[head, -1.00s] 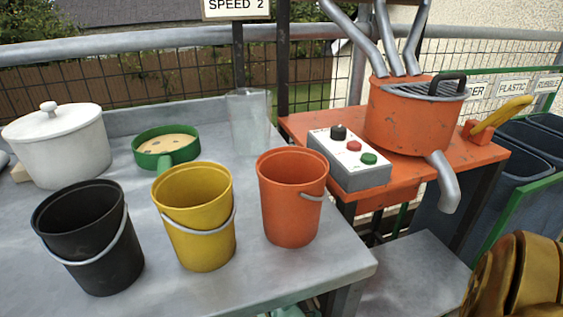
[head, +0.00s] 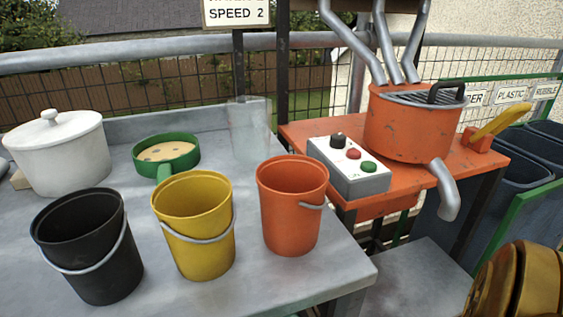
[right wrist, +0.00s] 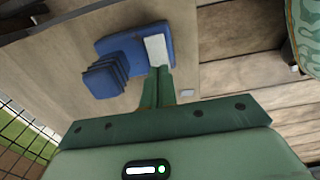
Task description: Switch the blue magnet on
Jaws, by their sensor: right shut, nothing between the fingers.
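A blue object (right wrist: 122,50), which looks like the blue magnet, lies on a wooden board in the right wrist view. It has a ridged blue block at its left end and a pale grey plate (right wrist: 157,50) at its right. My right gripper (right wrist: 158,72) has its green fingers shut together and empty. Its tips overlap the lower end of the pale plate in the picture; I cannot tell whether they touch it. The fingers hide part of the object's lower edge.
The head view shows a grey table (head: 350,277) with a black bucket (head: 88,250), yellow bucket (head: 195,225) and orange bucket (head: 290,205). A button box (head: 350,170) sits by an orange pot (head: 405,130). A patterned green thing (right wrist: 306,35) is at the right wrist view's upper right.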

